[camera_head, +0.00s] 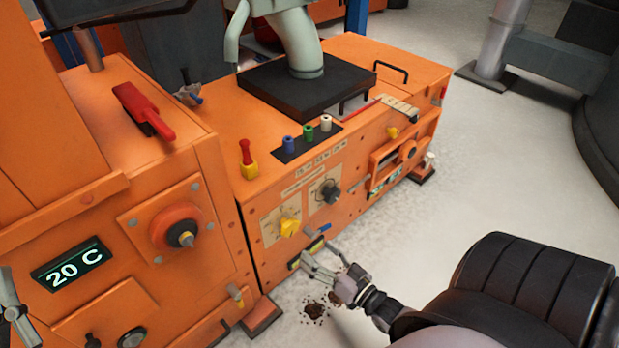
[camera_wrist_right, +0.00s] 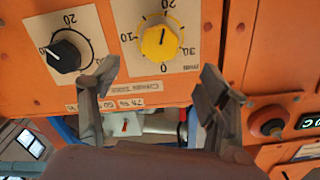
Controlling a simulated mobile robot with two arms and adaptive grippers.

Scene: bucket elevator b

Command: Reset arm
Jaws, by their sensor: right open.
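My right gripper (camera_head: 320,251) is open and empty, low in front of the orange control cabinet (camera_head: 262,262), near its lower front edge. In the right wrist view its two fingers (camera_wrist_right: 160,76) stand wide apart with nothing between them. That view looks upside down at the panel, with a yellow knob (camera_wrist_right: 160,42) and a black knob (camera_wrist_right: 70,50) beyond the fingers. In the head view the yellow knob (camera_head: 289,228) and black knob (camera_head: 328,192) lie above the gripper. I cannot tell whether the fingers touch the cabinet.
A red lever (camera_head: 145,112) lies on the left machine, above a red round knob (camera_head: 177,232) and a "20 C" display (camera_head: 72,264). A red switch (camera_head: 246,157) stands on the cabinet top. Dark crumbs (camera_head: 314,309) lie on the floor. Open floor (camera_head: 470,180) extends right.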

